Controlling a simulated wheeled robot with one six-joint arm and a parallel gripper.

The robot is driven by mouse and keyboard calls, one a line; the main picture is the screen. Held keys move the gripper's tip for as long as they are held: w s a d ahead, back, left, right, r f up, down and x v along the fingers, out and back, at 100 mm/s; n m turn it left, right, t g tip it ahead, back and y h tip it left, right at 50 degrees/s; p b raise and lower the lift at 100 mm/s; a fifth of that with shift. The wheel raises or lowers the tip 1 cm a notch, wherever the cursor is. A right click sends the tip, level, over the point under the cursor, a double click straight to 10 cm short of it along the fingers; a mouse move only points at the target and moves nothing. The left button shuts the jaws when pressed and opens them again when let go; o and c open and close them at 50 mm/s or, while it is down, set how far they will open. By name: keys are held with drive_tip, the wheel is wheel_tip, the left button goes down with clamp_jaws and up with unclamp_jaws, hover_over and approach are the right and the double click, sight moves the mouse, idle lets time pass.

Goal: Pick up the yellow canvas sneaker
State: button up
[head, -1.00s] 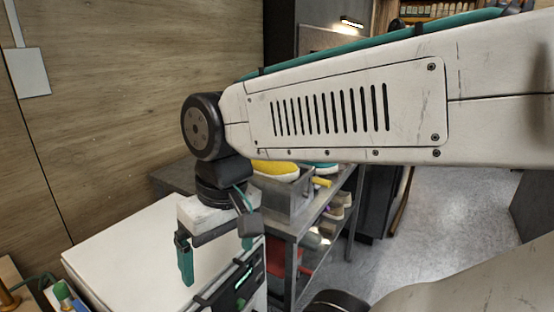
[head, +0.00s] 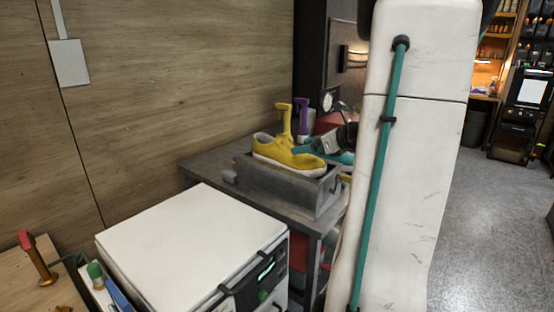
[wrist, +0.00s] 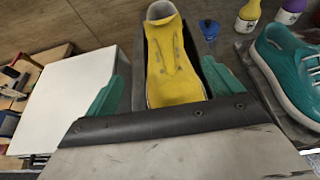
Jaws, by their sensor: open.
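The yellow canvas sneaker (head: 270,147) sits in a grey open tray (head: 285,187) on the metal table in the head view. In the wrist view the sneaker (wrist: 172,65) lies lengthwise between the two teal fingers, its toe end close to the palm. My gripper (wrist: 163,72) is open, with one finger to the left of the sneaker and one to the right, and a gap on the left side. I cannot tell whether the right finger touches it. In the head view part of my gripper is beside the sneaker.
A teal sneaker (wrist: 290,68) is to the right in the wrist view. A yellow bottle (wrist: 248,15), a purple bottle (wrist: 290,10) and a small blue item (wrist: 209,29) stand behind. A white-topped machine (head: 195,240) is in front of the table (head: 215,160). A wooden wall is at left.

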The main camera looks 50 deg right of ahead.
sight(293, 145)
drive_tip(key=shift+w+d+f, duration=0.2)
drive_tip(key=shift+w+d, duration=0.05)
drive_tip(key=shift+d, duration=0.05)
drive_tip(key=x, duration=0.7)
drive_tip(key=shift+w+d+r, duration=0.1)
drive_tip(key=shift+d, duration=0.2)
drive_tip(key=c, duration=1.3)
drive_tip(key=shift+r, duration=0.15)
